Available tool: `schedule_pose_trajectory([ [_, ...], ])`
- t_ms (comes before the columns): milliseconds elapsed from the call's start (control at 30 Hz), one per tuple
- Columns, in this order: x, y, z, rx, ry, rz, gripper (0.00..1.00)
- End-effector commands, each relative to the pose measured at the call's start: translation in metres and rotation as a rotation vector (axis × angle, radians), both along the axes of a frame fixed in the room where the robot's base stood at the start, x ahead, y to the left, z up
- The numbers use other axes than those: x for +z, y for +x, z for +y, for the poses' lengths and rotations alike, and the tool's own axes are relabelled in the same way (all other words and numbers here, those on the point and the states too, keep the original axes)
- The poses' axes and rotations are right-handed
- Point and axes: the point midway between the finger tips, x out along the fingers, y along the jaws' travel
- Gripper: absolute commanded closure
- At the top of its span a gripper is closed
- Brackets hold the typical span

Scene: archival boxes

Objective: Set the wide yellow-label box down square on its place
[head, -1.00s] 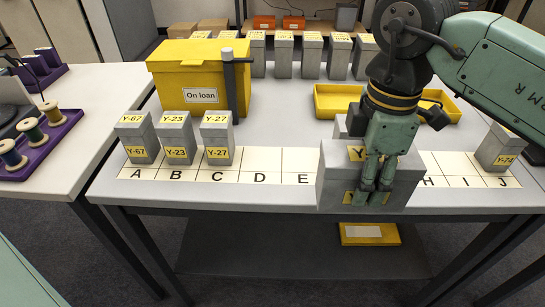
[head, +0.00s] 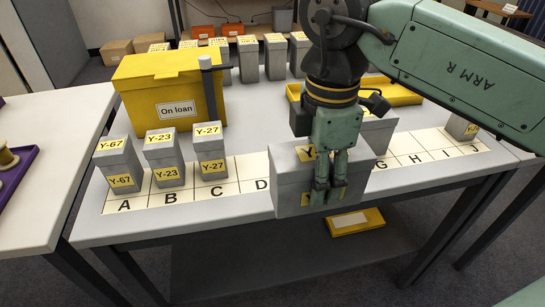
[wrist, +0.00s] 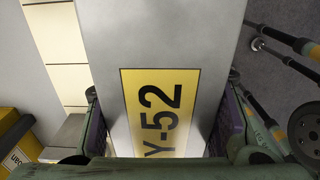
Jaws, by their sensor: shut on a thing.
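The wide grey box (head: 292,192) has yellow labels on its top and front, partly hidden by my gripper. In the wrist view its top label reads Y-52 on the box (wrist: 160,40). My gripper (head: 329,196) points down and is shut on the box, a finger at each side in the wrist view. The box is over the lettered strip (head: 235,199), hiding E and F, with D showing at its left and G at its right. It covers part of the table's front edge. I cannot tell whether its underside touches the table.
Narrow boxes Y-67 (head: 120,166), Y-23 (head: 165,164) and Y-27 (head: 211,155) stand at A, B and C. Another grey box (head: 378,135) stands behind the held one. A yellow On loan box (head: 150,95) and a yellow tray (head: 405,92) lie farther back.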

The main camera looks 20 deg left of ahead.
Motion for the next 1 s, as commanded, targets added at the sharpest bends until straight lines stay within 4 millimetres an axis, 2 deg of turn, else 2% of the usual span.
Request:
schedule_pose_trajectory([
  [500, -0.007, 0.085, 0.087, 0.003, 0.003, 0.002, 0.97],
  [833, -0.013, 0.110, 0.111, 0.002, 0.002, 0.001, 0.97],
  [1000, -0.038, 0.110, 0.110, 0.002, 0.002, 0.004, 0.97],
])
